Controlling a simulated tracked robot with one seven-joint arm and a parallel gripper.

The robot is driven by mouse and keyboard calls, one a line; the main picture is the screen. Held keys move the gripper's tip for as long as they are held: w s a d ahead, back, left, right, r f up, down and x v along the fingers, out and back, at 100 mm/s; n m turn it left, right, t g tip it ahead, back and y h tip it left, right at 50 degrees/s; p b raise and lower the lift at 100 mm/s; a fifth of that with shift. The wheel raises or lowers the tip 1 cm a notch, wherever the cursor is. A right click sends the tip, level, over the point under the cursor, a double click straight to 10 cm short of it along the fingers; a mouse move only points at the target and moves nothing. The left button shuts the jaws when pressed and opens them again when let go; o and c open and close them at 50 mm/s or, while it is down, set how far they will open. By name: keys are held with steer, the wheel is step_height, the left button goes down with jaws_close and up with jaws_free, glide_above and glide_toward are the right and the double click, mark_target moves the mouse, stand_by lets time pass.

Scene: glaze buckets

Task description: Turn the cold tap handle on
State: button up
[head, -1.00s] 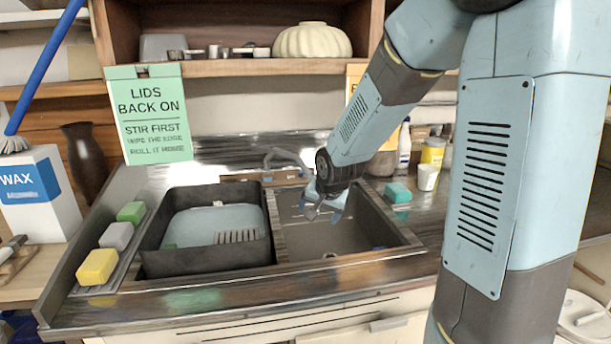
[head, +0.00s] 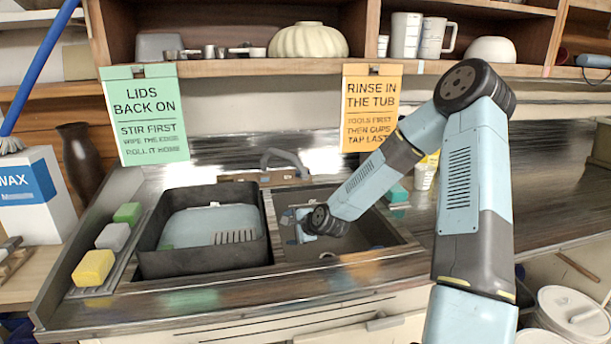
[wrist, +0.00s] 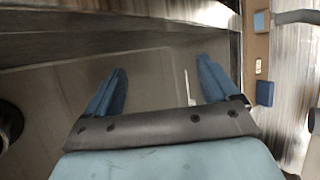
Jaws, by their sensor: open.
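The grey curved tap spout (head: 284,156) stands behind the sinks in the head view, on a brown base plate (head: 262,179). In the wrist view the spout (wrist: 298,16) is at the top right. I cannot tell which is the cold handle, or whether either is turned. My gripper (head: 298,222) is low in the right basin. In the wrist view its blue fingers (wrist: 160,88) are wide apart and empty, left of the blue blocks and not touching them.
The right basin (head: 375,228) has a dark drain (wrist: 8,122). A dark tub (head: 200,262) with a pale blue tray fills the left. Sponges (head: 93,268) line the left edge. A teal sponge (head: 398,193) lies to the right. An orange sign (head: 371,105) hangs behind.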

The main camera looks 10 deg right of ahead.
steer(key=w+d+r+m+t+h, duration=0.6)
steer(key=w+d+r+m+t, duration=0.25)
steer(key=m, duration=1.15)
steer(key=shift+g, duration=0.25)
steer(key=w, duration=1.4)
steer(key=shift+d+r, duration=0.1)
steer(key=shift+d, duration=0.15)
steer(key=shift+c, duration=0.4)
